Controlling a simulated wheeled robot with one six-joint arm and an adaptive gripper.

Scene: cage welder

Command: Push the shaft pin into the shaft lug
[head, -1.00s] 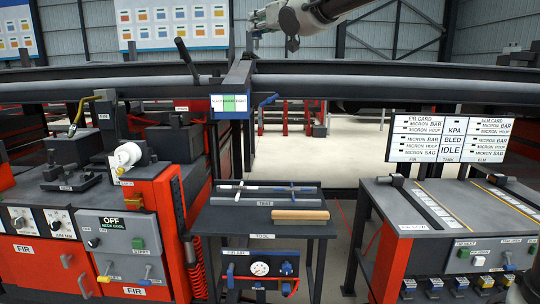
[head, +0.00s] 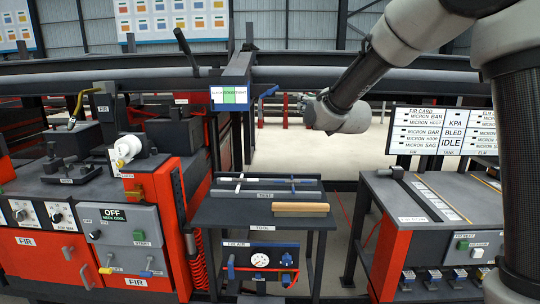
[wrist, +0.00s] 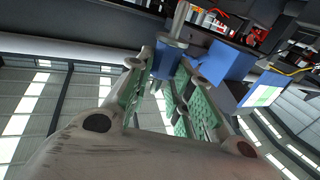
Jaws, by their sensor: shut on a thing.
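In the wrist view my gripper (wrist: 168,66) is shut, its green-padded fingers around a blue part from which the grey shaft pin (wrist: 181,18) sticks out. The pin has a round collar near the fingertips and a bare end toward the top of the picture. A blue block (wrist: 225,63) shows just right of the fingers, with a white and green sign below it. I cannot make out the shaft lug for certain, and the pin does not visibly enter anything.
The sign (head: 230,96) hangs from a dark beam with a grey rail (head: 150,86) across the back. A tool table (head: 262,238) stands below, with a wooden-handled tool (head: 300,209). An orange-red machine (head: 175,215) is left, a grey console (head: 415,205) right.

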